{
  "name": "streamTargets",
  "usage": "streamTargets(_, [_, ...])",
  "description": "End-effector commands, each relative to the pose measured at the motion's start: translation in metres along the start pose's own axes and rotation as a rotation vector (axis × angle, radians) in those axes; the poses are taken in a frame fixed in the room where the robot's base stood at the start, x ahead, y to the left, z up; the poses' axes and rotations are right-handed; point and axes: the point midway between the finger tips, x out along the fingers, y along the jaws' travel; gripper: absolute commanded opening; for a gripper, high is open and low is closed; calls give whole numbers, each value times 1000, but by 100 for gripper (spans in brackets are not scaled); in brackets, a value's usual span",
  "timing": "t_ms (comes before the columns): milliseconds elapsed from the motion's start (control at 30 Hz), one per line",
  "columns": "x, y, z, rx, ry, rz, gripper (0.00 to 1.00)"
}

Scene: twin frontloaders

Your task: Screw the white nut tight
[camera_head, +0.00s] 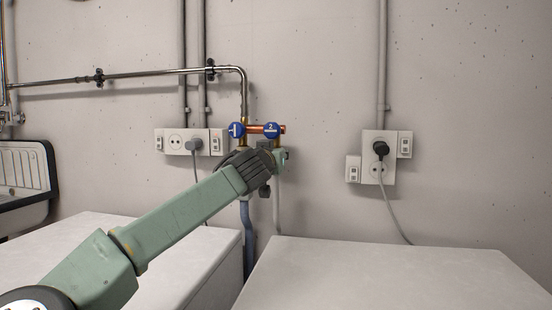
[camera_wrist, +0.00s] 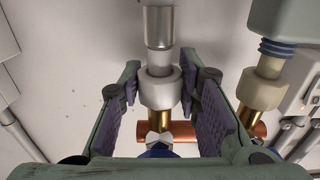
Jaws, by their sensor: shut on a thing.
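The white nut (camera_wrist: 160,92) sits in the middle of the wrist view, around the end of a grey hose (camera_wrist: 158,28) and against a brass outlet (camera_wrist: 160,118) of a valve. My gripper (camera_wrist: 166,82) is shut on this nut, with one purple-lined pad on each side of it. In the head view my gripper (camera_head: 279,160) is below the blue valve handle marked 2 (camera_head: 271,130) and hides the nut. The grey hose (camera_head: 277,215) hangs below it there. How tight the nut is cannot be seen.
A beige nut (camera_wrist: 262,88) on the neighbouring hose is close to my gripper's right finger in the wrist view. A copper pipe (camera_head: 262,129) links the two valves. Two white-topped machines (camera_head: 390,280) stand below, with a sink (camera_head: 25,180) at left. Wall sockets (camera_head: 378,145) are at right.

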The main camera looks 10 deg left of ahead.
Motion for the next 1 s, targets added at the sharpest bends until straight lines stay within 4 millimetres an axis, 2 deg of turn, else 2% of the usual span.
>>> streamTargets(267, [1,0,0,-1,1,-4,6])
streamTargets(567, [1,1,4,3,3,-86,5])
streamTargets(1000, [1,3,2,2,3,-317,5])
